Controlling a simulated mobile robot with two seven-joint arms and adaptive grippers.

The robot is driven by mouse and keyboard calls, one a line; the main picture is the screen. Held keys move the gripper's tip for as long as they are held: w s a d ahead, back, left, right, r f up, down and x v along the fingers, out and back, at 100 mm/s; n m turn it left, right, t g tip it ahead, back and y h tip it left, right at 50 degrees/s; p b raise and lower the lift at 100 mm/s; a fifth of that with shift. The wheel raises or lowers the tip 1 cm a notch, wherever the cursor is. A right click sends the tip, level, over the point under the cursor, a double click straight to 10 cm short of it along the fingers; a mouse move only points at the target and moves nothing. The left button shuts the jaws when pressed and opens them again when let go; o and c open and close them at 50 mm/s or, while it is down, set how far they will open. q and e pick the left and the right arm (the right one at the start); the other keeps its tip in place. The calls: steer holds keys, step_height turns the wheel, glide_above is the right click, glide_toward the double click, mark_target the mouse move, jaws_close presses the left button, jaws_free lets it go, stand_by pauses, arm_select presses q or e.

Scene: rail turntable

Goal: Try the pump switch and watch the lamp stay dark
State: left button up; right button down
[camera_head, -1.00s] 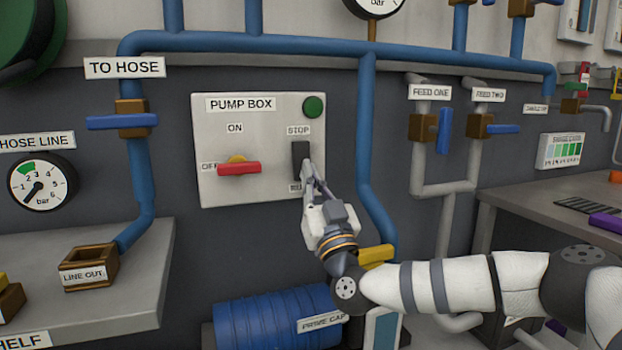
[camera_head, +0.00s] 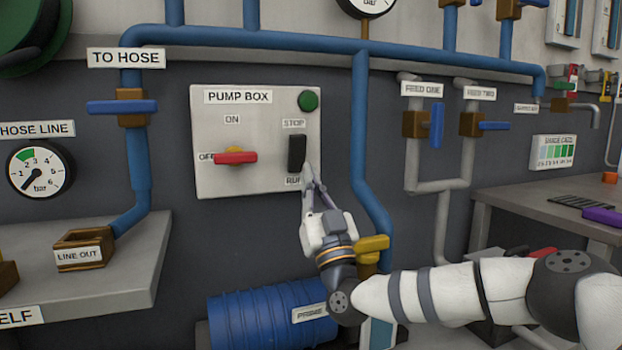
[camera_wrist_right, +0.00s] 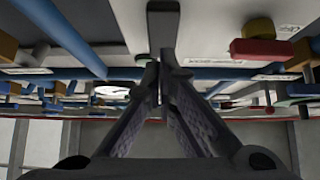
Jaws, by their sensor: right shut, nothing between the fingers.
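The pump box (camera_head: 215,135) is a pale wall panel. Its pump switch (camera_head: 296,154) is a dark rocker between a STOP label above and a RUN label below; which way it is tipped I cannot tell. The round green lamp (camera_head: 308,101) at the top right of the box looks dull, with no glow. My right gripper (camera_head: 307,170) is shut and empty, its tips at the lower right of the switch. In the right wrist view the switch (camera_wrist_right: 163,27) is just beyond the closed fingertips (camera_wrist_right: 160,66); contact is unclear. My left gripper is out of view.
A red handle (camera_head: 235,158) on the box lies level, pointing at OFF. A blue pipe (camera_head: 362,130) runs down right of the box. A yellow lever (camera_head: 372,246) is close beside my right wrist, above a blue barrel (camera_head: 262,316). A gauge (camera_head: 38,170) is at left.

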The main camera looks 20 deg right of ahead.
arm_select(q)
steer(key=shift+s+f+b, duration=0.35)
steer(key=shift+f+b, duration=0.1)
arm_select(e)
steer(key=w+f+v, duration=0.1)
steer(key=v, duration=0.8)
steer(key=shift+f, duration=0.6)
